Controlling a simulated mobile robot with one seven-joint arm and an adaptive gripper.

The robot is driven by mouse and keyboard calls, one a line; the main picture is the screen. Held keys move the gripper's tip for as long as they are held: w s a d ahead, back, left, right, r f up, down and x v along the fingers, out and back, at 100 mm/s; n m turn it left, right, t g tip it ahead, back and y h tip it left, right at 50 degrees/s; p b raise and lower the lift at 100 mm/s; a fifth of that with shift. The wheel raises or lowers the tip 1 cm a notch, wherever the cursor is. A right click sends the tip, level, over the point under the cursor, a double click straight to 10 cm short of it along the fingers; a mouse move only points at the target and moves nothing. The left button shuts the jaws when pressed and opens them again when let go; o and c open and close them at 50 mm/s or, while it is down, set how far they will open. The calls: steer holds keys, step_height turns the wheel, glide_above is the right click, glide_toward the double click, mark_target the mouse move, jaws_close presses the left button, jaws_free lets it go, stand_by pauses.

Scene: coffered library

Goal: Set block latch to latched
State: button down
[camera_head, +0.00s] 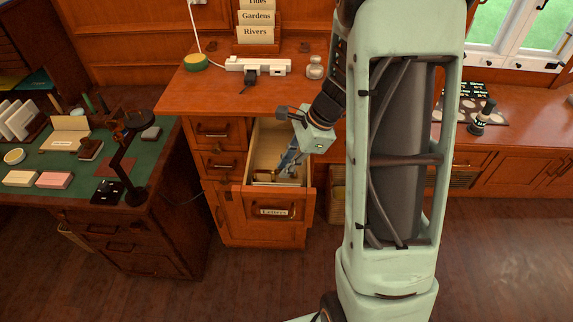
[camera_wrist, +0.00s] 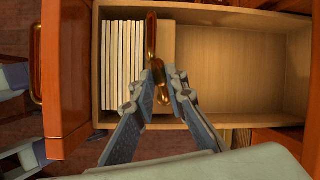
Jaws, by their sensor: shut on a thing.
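The block latch (camera_wrist: 151,37) is a brass piece in the wrist view, at the right end of a row of pale upright letters (camera_wrist: 122,65) and against a plain wooden block (camera_wrist: 166,42). It stands in an open drawer labelled "Letters" (camera_head: 290,211). My gripper (camera_wrist: 164,80) reaches down into the drawer and is shut on the lower part of the brass piece. In the head view my gripper (camera_head: 289,163) shows inside the drawer, and the latch is too small to make out. Whether the latch is latched I cannot tell.
The right part of the drawer (camera_wrist: 235,65) is empty. The cabinet top (camera_head: 215,95) above holds a power strip (camera_head: 258,66) and a small jar (camera_head: 316,68). A green-topped desk (camera_head: 65,165) with a black lamp (camera_head: 128,160) stands at the left.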

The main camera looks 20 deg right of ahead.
steer(key=shift+n, duration=0.3)
steer(key=n+g, duration=0.1)
steer(key=n, duration=0.2)
steer(key=shift+s+d+n+g, duration=0.15)
steer(key=shift+s+n+g, duration=0.15)
steer(key=shift+s+g, duration=0.1)
steer(key=n, duration=0.1)
steer(key=n+g, duration=0.1)
steer(key=n, duration=0.1)
steer(key=shift+s+d+n, duration=0.2)
steer(key=shift+s+n, duration=0.05)
steer(key=shift+n, duration=0.05)
steer(key=n+g, duration=0.1)
steer(key=n+p, duration=0.1)
steer(key=n, duration=0.1)
steer(key=shift+s+d+g, duration=0.15)
steer(key=shift+d+g, duration=0.1)
steer(key=shift+g, duration=0.15)
steer(key=shift+s+d+n+g+h+p, duration=0.1)
steer(key=shift+d+n+g+h+p, duration=0.2)
steer(key=shift+n, duration=0.7)
steer(key=shift+s+d+n+g+h+p, duration=0.1)
steer(key=shift+n+g+h, duration=0.25)
steer(key=shift+n, duration=0.65)
steer(key=c, duration=1.9)
jaws_free()
steer(key=shift+c, duration=0.2)
